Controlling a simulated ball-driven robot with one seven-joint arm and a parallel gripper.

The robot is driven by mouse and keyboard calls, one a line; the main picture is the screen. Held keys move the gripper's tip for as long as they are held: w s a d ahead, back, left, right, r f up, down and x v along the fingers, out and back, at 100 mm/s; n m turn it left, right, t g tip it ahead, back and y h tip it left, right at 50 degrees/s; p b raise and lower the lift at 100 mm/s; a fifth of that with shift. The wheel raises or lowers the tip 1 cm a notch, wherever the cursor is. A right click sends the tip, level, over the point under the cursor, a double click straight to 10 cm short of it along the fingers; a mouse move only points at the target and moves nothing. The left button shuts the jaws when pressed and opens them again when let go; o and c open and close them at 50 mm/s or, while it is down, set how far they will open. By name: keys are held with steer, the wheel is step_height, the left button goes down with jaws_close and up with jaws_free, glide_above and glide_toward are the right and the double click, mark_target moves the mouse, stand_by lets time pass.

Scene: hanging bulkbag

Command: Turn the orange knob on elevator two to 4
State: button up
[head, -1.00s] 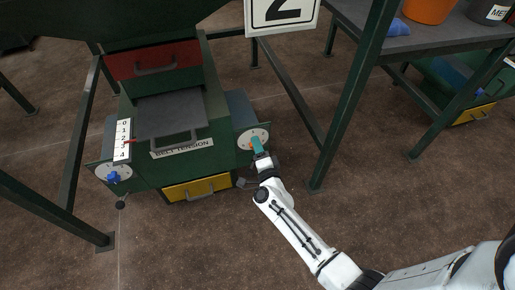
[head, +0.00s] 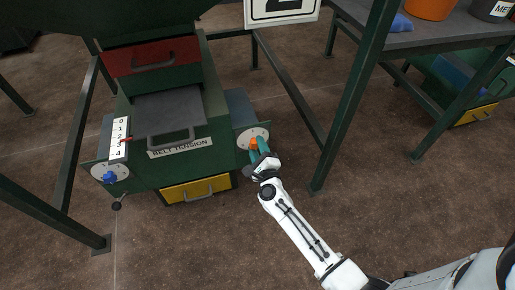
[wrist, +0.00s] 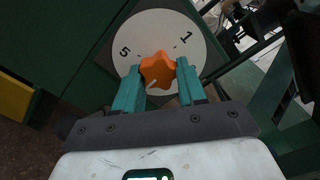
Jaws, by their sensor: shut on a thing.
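The orange knob (wrist: 158,70) is a star-shaped knob on a round white dial (wrist: 160,28); it also shows in the head view (head: 253,144) on the right side of the green machine. My gripper (wrist: 158,67) has its teal fingers on either side of the knob, shut on it. In the head view, my gripper (head: 259,145) reaches the dial from the lower right. The dial numbers 5 and 1 show in the wrist view. A white mark on the knob lies toward the lower left, between the fingers. The other numbers are hidden by fingers and knob.
A sign reading 2 (head: 282,8) hangs above. The machine's left side has a blue knob (head: 109,177) and a 0 to 4 scale (head: 119,138). A green frame post (head: 350,105) stands right of my arm. Brown floor is clear in front.

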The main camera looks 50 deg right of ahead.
steer(key=shift+f+m, duration=0.1)
steer(key=shift+m, duration=0.2)
steer(key=o, duration=1.1)
steer(key=shift+c, duration=0.2)
steer(key=shift+s, duration=0.1)
steer(key=p+v, duration=0.2)
steer(key=v, duration=0.8)
steer(key=shift+s+a, duration=0.25)
steer(key=shift+a, duration=0.05)
